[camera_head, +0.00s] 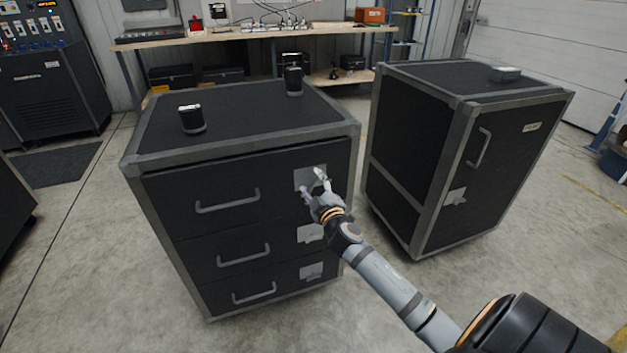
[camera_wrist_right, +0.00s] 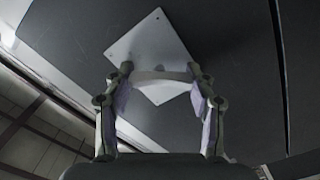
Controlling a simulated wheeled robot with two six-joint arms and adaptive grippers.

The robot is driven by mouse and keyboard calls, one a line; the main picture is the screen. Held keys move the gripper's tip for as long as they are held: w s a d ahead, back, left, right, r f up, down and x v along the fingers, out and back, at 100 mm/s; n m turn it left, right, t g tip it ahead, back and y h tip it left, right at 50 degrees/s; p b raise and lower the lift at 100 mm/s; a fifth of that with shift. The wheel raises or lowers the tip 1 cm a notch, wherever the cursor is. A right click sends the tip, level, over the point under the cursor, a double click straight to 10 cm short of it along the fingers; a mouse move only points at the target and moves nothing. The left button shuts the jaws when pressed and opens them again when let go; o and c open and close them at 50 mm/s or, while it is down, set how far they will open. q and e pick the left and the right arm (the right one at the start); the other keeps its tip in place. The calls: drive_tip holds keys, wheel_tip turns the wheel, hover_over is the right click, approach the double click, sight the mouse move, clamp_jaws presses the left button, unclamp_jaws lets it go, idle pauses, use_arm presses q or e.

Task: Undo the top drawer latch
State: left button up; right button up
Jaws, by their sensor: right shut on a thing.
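The black cabinet (camera_head: 190,160) with a grey metal frame has three drawers in its front. The top drawer latch is a pale metal plate (camera_head: 304,178) near the right end of the top drawer (camera_head: 225,182). My right gripper (camera_head: 314,183) is at this latch, its fingers over the plate. In the right wrist view the latch plate (camera_wrist_right: 150,45) lies flat on the dark drawer face. A pale curved piece of the latch (camera_wrist_right: 162,75) sits between the fingers of the right gripper (camera_wrist_right: 160,85), which is shut on it. My left gripper does not show.
Below are the middle latch (camera_head: 310,234) and bottom latch (camera_head: 312,271), beside handles like the top drawer's handle (camera_head: 227,203). A second dark cabinet (camera_head: 480,150) stands to the right, across a narrow gap. Two small dark objects (camera_head: 191,120) (camera_head: 293,82) stand on the drawer cabinet's top.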

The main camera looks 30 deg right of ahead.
drive_tip(key=n+p, duration=0.1)
drive_tip(key=n, duration=0.2)
drive_tip(key=shift+n, duration=0.3)
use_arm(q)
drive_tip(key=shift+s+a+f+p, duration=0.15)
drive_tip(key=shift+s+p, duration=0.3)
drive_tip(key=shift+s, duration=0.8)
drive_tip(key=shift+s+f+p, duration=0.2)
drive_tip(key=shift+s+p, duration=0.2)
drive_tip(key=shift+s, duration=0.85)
use_arm(e)
drive_tip(key=shift+f+n, duration=0.1)
drive_tip(key=shift+n, duration=1.7)
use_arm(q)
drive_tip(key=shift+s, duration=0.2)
use_arm(e)
drive_tip(key=o, duration=1.2)
drive_tip(key=shift+a, duration=0.1)
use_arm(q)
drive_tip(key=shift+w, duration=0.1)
use_arm(e)
drive_tip(key=v, duration=1.2)
drive_tip(key=shift+f, duration=0.1)
